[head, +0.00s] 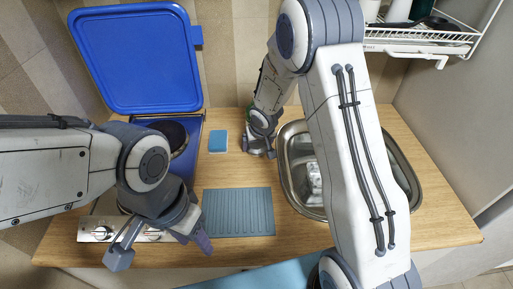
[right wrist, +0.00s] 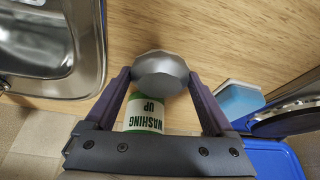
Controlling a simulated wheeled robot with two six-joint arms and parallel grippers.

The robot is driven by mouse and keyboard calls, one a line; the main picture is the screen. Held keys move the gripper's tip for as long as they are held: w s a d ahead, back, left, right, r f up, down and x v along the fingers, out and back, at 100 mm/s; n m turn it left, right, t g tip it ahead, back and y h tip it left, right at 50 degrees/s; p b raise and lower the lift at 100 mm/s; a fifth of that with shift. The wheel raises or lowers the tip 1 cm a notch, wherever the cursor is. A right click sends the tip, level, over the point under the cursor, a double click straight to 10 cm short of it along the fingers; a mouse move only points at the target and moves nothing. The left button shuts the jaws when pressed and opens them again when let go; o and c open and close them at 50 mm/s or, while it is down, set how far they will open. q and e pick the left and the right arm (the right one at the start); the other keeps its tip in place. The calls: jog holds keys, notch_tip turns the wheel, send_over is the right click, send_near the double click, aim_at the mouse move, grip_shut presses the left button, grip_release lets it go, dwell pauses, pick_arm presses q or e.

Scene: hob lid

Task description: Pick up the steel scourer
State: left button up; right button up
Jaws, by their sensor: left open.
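The steel scourer (right wrist: 160,73) is a grey, rounded, faceted lump in the right wrist view. It sits between the fingertips of my right gripper (right wrist: 160,78), which touch it on both sides, so the gripper looks shut on it. Whether it is clear of the worktop I cannot tell. In the head view my right gripper (head: 260,150) is low over the worktop, left of the sink, and hides the scourer. My left gripper (head: 160,243) is open and empty over the front left of the worktop.
A white and green washing-up bottle (right wrist: 143,113) stands just behind the scourer. A blue sponge (head: 218,142) lies left of my right gripper. The sink (head: 291,178) is to the right. A ribbed grey mat (head: 238,212) lies in front. The blue hob lid (head: 137,58) stands raised at left.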

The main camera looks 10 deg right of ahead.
jog(key=c, duration=0.7)
jog(key=shift+c, duration=0.2)
jog(key=shift+r, duration=0.2)
